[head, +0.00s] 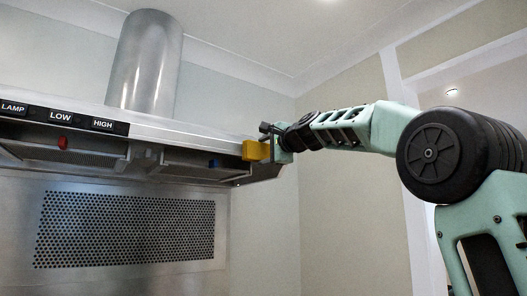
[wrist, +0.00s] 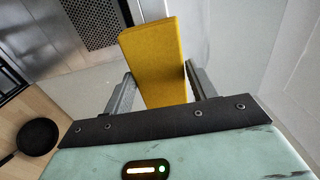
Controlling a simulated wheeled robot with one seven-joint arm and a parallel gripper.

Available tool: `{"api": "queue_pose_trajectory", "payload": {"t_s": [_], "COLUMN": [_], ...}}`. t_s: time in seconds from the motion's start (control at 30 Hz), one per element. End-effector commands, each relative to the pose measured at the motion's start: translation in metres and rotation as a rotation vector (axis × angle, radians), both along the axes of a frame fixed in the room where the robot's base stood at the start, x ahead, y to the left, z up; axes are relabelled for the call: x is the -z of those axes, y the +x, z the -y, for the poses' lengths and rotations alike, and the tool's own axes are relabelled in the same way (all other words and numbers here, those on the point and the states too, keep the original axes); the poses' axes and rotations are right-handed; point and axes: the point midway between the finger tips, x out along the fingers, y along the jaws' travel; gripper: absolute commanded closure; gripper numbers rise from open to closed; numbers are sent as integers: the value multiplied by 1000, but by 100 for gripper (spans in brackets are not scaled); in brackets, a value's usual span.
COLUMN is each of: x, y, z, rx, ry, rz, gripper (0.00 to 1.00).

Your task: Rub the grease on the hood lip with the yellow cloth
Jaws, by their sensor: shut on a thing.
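The yellow cloth (head: 251,151) is a thick folded block at the right end of the hood lip (head: 200,136). My gripper (head: 270,148) is shut on it. In the wrist view the cloth (wrist: 155,62) stands between the two fingers of my gripper (wrist: 160,88) and reaches out past them. The cloth overlaps the lip's right end in the head view; I cannot tell whether it touches the metal. No grease patch can be made out on the lip. The part of the lip behind the cloth is hidden.
The steel hood carries labels LAMP, LOW and HIGH (head: 103,124) at its left. A red part (head: 63,143) and a blue part (head: 214,163) show on its underside. A perforated panel (head: 125,229) is below. A dark pan (wrist: 38,137) shows in the wrist view.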

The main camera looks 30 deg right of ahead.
Motion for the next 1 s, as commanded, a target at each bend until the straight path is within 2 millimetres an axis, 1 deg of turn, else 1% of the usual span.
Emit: {"api": "queue_pose_trajectory", "payload": {"t_s": [0.1, 0.5, 0.63, 1.0], "x": [2, 0, -1, -1], "y": [-13, -50, -56, -58], "z": [0, 0, 0, 0], "rx": [1, -1, -1, -1], "ry": [-2, -1, -1, -1], "rz": [5, 4, 4, 4], "gripper": [61, 61, 61, 61]}}
